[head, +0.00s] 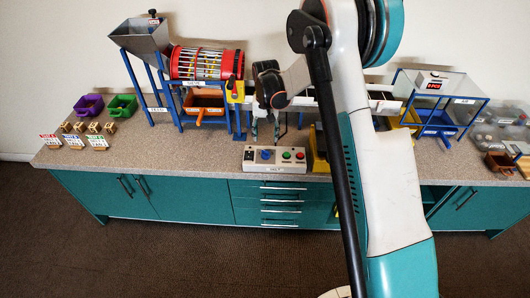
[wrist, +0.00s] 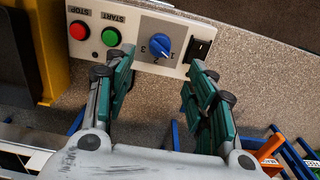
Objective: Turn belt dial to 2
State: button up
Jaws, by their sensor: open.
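The belt control box (head: 274,168) stands at the front edge of the counter and also shows in the wrist view (wrist: 142,62). Its blue dial (wrist: 162,46) has small numbers around it; I cannot tell for certain which one it points to. The dial also shows in the head view (head: 266,154). My gripper (wrist: 164,74) is open, its two green-padded fingers apart, with the dial between and just beyond the tips in the wrist view. It looks empty and does not visibly touch the dial. In the head view my gripper (head: 265,138) hangs just behind and above the box.
Beside the dial are a green START button (wrist: 111,37), a red STOP button (wrist: 79,30) and a black switch (wrist: 201,48). A hopper (head: 140,38) and drum sorter (head: 207,64) stand behind to the left. My arm hides part of the counter.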

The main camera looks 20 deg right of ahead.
aim_at(266, 151)
notch_tip(266, 151, down, 10)
jog(key=b, duration=0.2)
jog(key=shift+b, duration=0.3)
jog(key=c, duration=1.1)
